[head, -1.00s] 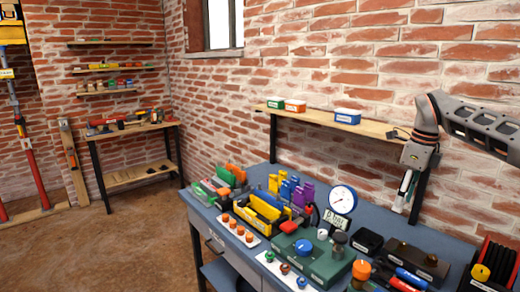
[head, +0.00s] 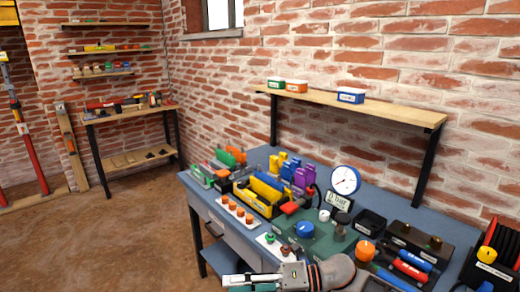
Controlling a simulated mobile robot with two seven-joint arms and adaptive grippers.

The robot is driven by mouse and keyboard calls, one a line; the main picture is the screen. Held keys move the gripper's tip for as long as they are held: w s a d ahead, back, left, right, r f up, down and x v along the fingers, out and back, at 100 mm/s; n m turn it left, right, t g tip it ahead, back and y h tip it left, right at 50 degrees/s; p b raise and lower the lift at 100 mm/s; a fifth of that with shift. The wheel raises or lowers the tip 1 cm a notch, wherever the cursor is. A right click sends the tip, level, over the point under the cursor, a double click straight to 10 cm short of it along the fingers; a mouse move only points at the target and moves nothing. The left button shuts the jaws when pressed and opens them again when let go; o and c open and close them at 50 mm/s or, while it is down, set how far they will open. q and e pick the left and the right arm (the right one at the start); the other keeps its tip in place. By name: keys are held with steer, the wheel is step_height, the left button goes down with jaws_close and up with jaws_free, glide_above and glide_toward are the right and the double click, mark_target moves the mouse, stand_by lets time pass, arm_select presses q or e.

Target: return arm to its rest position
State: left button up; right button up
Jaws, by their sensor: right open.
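My right gripper (head: 252,281) shows at the bottom of the head view, low in front of the workbench's front edge and pointing left. Its wrist covers part of the green device and the white strip on the bench. Nothing shows between its fingers, and it is open. My left gripper is not in view. The blue workbench (head: 350,213) runs along the brick wall.
A wall shelf (head: 370,107) holds small boxes. A black rack (head: 495,255) stands at right. Floor at left is clear.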

steer(key=s+d+f+m+t+h+b, duration=0.15)
steer(key=d+f+m+t, duration=0.3)
steer(key=m, duration=0.45)
steer(key=d+f+m+t+h, duration=0.3)
steer(key=m+t, duration=0.3)
steer(key=m, duration=0.2)
steer(key=s+d+f+m+t+h+b, duration=0.15)
steer(key=d+f+m+t, duration=0.3)
steer(key=m, duration=0.45)
steer(key=s+d+f+m+g+h, duration=0.4)
steer(key=s+d+f+m+h, duration=0.4)
steer(key=s+d+f, duration=0.5)
step_height(320, 180, down, 4)
steer(key=s+m, duration=0.2)
steer(key=s, duration=0.1)
steer(key=shift+d+b, duration=0.35)
